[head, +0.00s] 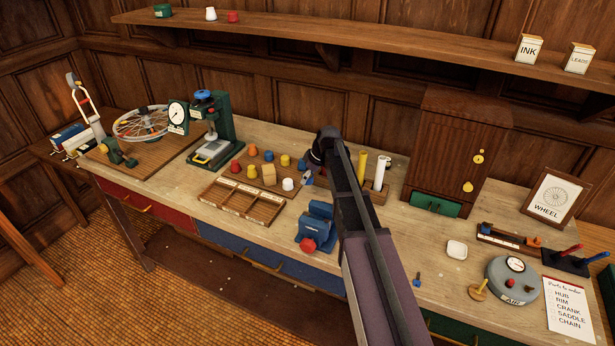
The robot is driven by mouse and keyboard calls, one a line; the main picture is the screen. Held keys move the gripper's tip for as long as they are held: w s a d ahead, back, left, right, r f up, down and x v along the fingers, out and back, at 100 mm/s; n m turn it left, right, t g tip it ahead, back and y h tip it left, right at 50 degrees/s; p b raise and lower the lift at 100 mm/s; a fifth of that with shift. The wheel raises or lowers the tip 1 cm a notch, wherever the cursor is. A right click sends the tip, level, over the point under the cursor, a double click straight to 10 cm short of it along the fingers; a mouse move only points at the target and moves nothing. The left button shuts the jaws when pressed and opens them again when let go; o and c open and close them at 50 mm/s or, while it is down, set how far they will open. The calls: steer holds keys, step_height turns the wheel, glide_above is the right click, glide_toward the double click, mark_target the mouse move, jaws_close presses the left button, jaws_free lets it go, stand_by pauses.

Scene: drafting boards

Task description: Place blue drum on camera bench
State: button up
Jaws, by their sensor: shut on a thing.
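Small coloured drums stand in rows on a brown board behind the sectioned wooden tray. A blue drum (268,156) stands in the back row, apart from my gripper. My gripper (309,171) hangs at the right end of these rows, partly hidden by my arm. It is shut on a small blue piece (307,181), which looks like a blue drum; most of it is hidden. I cannot tell whether it still touches the board. No surface in view is clearly marked as the camera bench.
The sectioned tray (241,202) and a blue vise (316,222) stand in front of the drums. A green press (219,117) is to the left. Upright rolls (381,172) and a wooden cabinet (459,150) are to the right. The bench top near the white dish (457,249) has free room.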

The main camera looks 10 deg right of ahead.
steer(key=shift+r+p, duration=1.05)
steer(key=shift+r, duration=0.35)
steer(key=shift+s, duration=0.1)
